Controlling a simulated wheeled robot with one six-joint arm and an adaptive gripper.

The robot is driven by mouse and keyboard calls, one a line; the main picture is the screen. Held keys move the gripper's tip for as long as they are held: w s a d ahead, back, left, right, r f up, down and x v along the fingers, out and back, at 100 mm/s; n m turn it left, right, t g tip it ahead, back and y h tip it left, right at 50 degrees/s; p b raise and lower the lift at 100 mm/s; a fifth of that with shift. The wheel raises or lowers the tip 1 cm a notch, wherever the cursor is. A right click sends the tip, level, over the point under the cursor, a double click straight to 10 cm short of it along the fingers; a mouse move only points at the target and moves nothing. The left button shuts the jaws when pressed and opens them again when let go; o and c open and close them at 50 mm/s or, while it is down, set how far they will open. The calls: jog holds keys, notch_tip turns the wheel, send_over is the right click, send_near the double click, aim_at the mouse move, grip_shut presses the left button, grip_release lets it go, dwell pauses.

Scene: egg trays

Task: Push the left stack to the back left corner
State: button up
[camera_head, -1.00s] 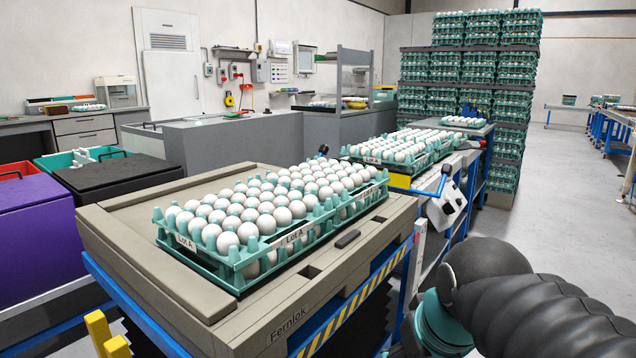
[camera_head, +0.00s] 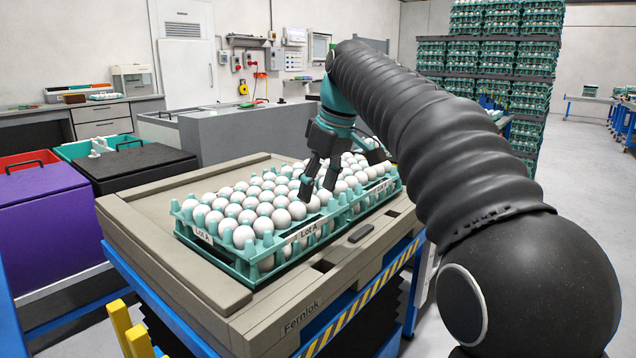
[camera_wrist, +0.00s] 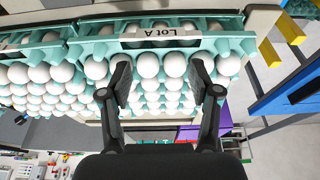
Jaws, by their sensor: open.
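Two teal egg trays full of white eggs stand side by side on the beige Fernlok table. The left stack (camera_head: 219,253) carries a Lot A label and sits nearer the front left. The right stack (camera_head: 385,192) adjoins it, partly hidden behind my arm and gripper. My gripper (camera_head: 318,190) is open above the eggs, near where the two stacks meet. In the wrist view my gripper (camera_wrist: 160,85) has its two black fingers spread over eggs beside a tray edge labelled Lot A (camera_wrist: 166,32). I cannot tell whether the fingers touch the eggs.
The beige table top (camera_head: 140,205) is bare to the left of and behind the left stack. Yellow posts (camera_head: 128,325) stand at the front left. Tall egg racks (camera_head: 480,65) stand behind.

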aim_at(315, 262)
notch_tip(315, 262, down, 15)
jog(key=b, duration=0.5)
jog(key=shift+b, duration=0.3)
jog(key=shift+w+a+r, duration=0.1)
jog(key=shift+w+r, duration=0.05)
jog(key=shift+w+a+p, duration=0.45)
jog(key=shift+a+p, duration=0.15)
jog(key=shift+p, duration=0.1)
jog(key=shift+w+a+p, duration=0.95)
jog(key=shift+a+p, duration=0.1)
jog(key=shift+a, duration=0.15)
jog(key=shift+w+a+p, duration=0.9)
jog(key=shift+a+p, duration=0.15)
jog(key=shift+a, duration=0.15)
jog(key=shift+w+a, duration=0.7)
jog(key=shift+a, duration=0.2)
jog(key=shift+w+a, duration=1)
jog(key=shift+a, duration=0.3)
jog(key=shift+w+a, duration=1.05)
jog(key=shift+a, duration=0.3)
jog(key=shift+w+a, duration=1)
jog(key=shift+a, duration=0.3)
jog(key=shift+w, duration=0.1)
